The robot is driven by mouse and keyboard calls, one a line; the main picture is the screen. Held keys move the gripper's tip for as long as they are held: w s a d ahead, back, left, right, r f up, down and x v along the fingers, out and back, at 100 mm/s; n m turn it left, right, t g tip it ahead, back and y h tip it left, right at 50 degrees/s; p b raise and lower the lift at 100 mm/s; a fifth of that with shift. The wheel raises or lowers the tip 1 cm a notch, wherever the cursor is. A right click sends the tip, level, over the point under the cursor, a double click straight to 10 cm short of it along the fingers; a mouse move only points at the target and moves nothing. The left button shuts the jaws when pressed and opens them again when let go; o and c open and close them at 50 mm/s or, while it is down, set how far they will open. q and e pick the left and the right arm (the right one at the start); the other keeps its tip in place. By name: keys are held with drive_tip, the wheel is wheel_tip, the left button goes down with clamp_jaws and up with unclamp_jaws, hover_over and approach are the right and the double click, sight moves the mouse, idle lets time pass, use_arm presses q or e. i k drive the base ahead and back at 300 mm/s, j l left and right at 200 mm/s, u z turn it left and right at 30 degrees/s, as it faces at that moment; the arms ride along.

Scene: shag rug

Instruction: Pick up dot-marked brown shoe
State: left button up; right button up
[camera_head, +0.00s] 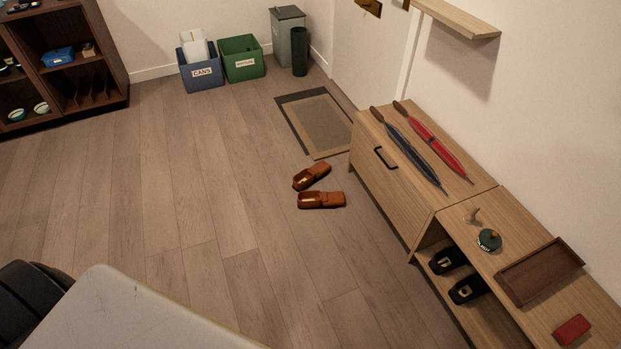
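Two brown shoes lie on the wood floor beside the low cabinet, in the middle of the head view. The upper brown shoe (312,176) is angled, with one end up and to the right. The lower brown shoe (322,200) lies nearly level across the picture, just below the first. The shoes are close together. I cannot make out a dot on either one at this size. Neither of my grippers is in view.
A doormat (289,107) lies above the shoes. A wooden cabinet (400,185) with two umbrellas on top stands to their right; black shoes (447,260) sit in its open shelf. Blue (203,78) and green (242,64) bins stand at the back. The floor left of the shoes is clear.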

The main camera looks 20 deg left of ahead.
sight(312, 174)
drive_tip(key=i+j+u, duration=0.1)
drive_tip(key=i+j, duration=0.2)
drive_tip(key=i, duration=0.15)
drive_tip(key=i+j, duration=0.25)
drive_tip(key=i, duration=0.25)
drive_tip(key=i+j+u, duration=0.15)
drive_tip(key=i+j, duration=0.15)
drive_tip(key=i, duration=0.2)
